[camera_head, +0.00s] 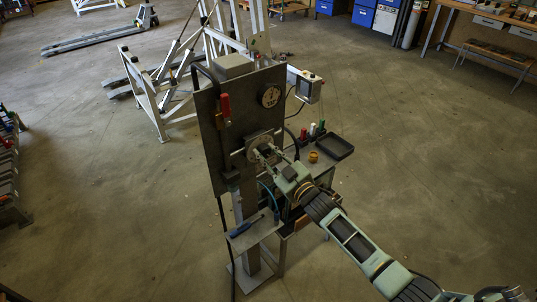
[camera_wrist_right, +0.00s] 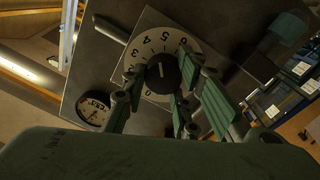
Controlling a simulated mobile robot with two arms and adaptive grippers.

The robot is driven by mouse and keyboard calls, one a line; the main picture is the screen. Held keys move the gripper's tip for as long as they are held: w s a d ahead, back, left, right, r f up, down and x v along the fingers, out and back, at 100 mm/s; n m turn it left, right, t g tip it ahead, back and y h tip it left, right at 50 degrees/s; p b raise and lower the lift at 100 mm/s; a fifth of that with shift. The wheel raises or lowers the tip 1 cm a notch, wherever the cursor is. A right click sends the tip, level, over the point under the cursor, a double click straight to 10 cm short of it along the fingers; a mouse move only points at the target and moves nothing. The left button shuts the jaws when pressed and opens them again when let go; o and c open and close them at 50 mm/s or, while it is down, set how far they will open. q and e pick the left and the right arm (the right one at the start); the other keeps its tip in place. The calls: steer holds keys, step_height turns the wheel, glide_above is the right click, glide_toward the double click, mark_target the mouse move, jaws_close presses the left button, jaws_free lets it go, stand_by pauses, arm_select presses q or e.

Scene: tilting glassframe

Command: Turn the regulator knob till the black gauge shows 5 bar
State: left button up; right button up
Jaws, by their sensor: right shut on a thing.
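The regulator knob (camera_wrist_right: 163,73) is round and black with a white line. It sits in the middle of a pale dial plate (camera_wrist_right: 157,35) with numerals running from 0 to 6. My right gripper (camera_head: 267,154) is at this dial on the front of the upright panel. In the right wrist view its fingers (camera_wrist_right: 160,76) lie on both sides of the knob, shut on it. The gauge (camera_head: 270,97) has a dark rim and is above the knob on the panel. It also shows in the right wrist view (camera_wrist_right: 94,111), but its needle is too small to read. My left gripper is out of view.
The grey panel (camera_head: 211,137) carries a red-handled part (camera_head: 225,105) left of the gauge. A small shelf (camera_head: 256,232) below holds a blue tool. A black tray (camera_head: 334,146) and several bottles stand on the bench behind at right.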

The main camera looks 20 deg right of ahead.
steer(key=shift+w+d+r+m, duration=0.25)
steer(key=shift+r+m, duration=0.2)
steer(key=shift+m, duration=0.35)
steer(key=o, duration=1)
steer(key=shift+d+f, duration=0.15)
steer(key=shift+s, duration=0.15)
steer(key=shift+a+f, duration=0.1)
steer(key=shift+a, duration=0.1)
steer(key=shift+s+d+f, duration=0.1)
steer(key=shift+s, duration=0.15)
steer(key=v, duration=1.1)
steer(key=shift+s, duration=0.25)
